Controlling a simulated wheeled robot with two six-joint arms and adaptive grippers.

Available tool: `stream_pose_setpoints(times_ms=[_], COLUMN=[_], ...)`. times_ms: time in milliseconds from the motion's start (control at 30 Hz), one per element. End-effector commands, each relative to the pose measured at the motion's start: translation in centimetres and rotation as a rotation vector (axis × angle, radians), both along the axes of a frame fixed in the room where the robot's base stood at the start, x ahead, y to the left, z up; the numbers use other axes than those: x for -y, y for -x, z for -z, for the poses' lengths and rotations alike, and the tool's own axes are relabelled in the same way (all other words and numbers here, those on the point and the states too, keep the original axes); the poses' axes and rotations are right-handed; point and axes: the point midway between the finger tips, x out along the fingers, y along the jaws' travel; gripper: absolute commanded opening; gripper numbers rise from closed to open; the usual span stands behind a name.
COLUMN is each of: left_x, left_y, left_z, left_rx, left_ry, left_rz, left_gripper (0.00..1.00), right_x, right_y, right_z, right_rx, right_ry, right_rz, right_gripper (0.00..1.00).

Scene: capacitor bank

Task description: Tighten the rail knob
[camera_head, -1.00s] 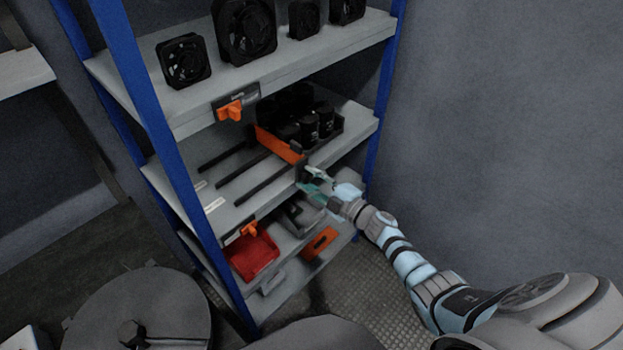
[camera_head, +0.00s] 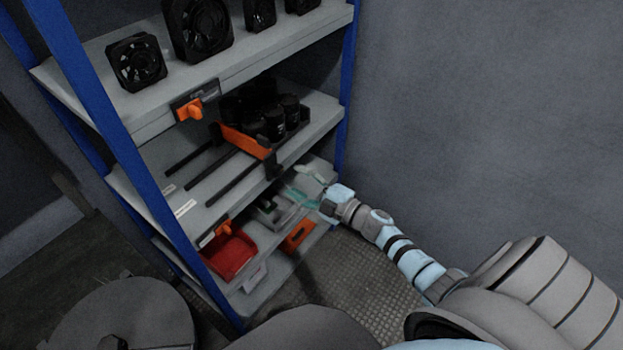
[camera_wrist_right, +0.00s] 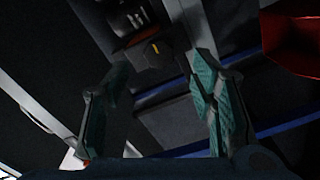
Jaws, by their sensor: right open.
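Black rails (camera_head: 208,178) run along the middle shelf, with an orange bar (camera_head: 240,140) across them. A dark block (camera_head: 271,163) sits at the bar's front end; I cannot tell whether it is the rail knob. Orange knobs show on the upper shelf edge (camera_head: 194,110) and the middle shelf edge (camera_head: 222,229). My right gripper (camera_head: 298,190) is open and empty, below and right of the dark block, apart from it. In the right wrist view its teal fingers (camera_wrist_right: 160,72) are spread, with a dark block bearing a dull yellow patch (camera_wrist_right: 152,48) beyond them. My left gripper is not in view.
Black cylinders (camera_head: 272,118) stand behind the orange bar. Black fans (camera_head: 137,62) stand on the top shelf. A red bin (camera_head: 230,256) and grey bins (camera_head: 276,210) sit on the lower shelf. A blue post (camera_head: 345,95) is at the right; free floor lies in front.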

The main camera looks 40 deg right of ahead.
Motion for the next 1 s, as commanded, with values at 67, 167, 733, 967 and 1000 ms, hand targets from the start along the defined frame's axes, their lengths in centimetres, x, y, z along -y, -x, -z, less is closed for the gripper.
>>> stream_pose_setpoints(times_ms=[67,167,733,967,1000], left_x=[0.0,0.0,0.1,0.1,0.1], left_y=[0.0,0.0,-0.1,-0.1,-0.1], left_z=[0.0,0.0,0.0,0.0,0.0], left_rx=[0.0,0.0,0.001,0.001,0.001], left_ry=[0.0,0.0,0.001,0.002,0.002], left_rz=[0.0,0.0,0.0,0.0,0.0], left_gripper=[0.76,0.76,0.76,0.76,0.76], right_x=[0.7,1.4,2.0,5.3,7.0], right_y=[2.2,4.3,5.7,5.5,6.0], right_z=[0.1,0.1,0.0,3.1,5.4], right_rx=[-0.003,-0.003,0.0,-0.125,-0.196], right_ry=[0.003,0.001,0.0,-0.061,-0.098], right_rz=[-0.002,-0.003,0.0,0.139,0.214], right_gripper=[0.52,0.52,0.52,0.52,0.52])
